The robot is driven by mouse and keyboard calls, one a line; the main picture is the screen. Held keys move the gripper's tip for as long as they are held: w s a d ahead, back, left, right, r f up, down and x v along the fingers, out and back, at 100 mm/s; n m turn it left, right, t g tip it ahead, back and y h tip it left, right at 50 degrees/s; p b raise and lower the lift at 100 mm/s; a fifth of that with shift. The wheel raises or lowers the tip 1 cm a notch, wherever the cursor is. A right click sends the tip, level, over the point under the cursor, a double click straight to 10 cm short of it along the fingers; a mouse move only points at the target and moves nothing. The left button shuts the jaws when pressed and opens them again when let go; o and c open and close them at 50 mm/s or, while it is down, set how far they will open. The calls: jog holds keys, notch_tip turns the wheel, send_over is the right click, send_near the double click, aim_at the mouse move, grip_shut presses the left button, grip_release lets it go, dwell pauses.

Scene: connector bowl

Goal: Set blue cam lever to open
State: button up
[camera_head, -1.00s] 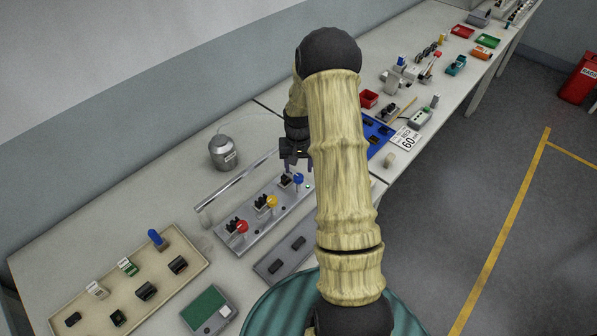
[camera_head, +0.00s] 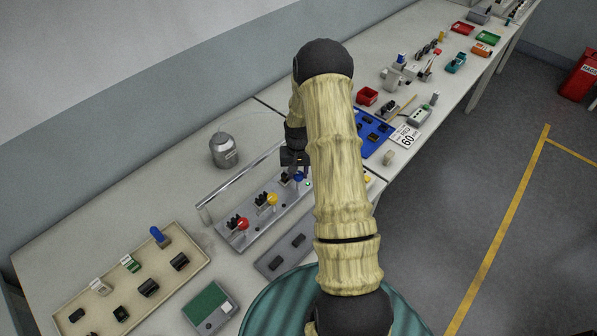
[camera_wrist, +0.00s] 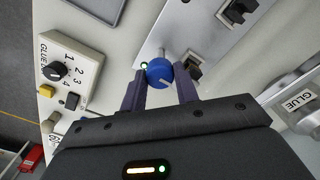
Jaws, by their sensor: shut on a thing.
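The blue cam lever's round knob (camera_wrist: 160,72) sits between my gripper's (camera_wrist: 160,88) two dark fingers in the wrist view, with its metal shaft running up to the grey panel. In the head view the blue knob (camera_head: 299,177) shows at the right end of the panel (camera_head: 250,232), just below my gripper (camera_head: 294,160). My gripper is shut on the blue knob. A green light (camera_wrist: 144,66) glows beside the knob. The black connector block (camera_wrist: 194,71) stands next to it. My arm hides part of the panel's right side.
A yellow knob (camera_head: 271,199) and a red knob (camera_head: 242,223) stand along the same panel. A metal rail (camera_head: 240,184) runs behind it. A grey glue pot (camera_head: 224,152) stands behind left. A beige tray of connectors (camera_head: 200,258) lies front left. A blue tray (camera_head: 374,136) lies right.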

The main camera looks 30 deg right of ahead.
jog(key=shift+n+b, duration=0.3)
jog(key=shift+n, duration=0.2)
jog(key=n+b, duration=0.1)
jog(key=n, duration=0.2)
jog(key=shift+n, duration=0.3)
jog(key=n+b, duration=0.1)
jog(key=n, duration=0.3)
jog(key=shift+n, duration=0.3)
jog(key=n, duration=0.4)
jog(key=n+p, duration=0.1)
jog(key=n, duration=0.3)
jog(key=shift+n, duration=0.3)
jog(key=o, duration=1)
jog(key=shift+c, duration=0.2)
notch_tip(320, 180, up, 18)
jog(key=b, duration=0.3)
jog(key=shift+f, duration=0.25)
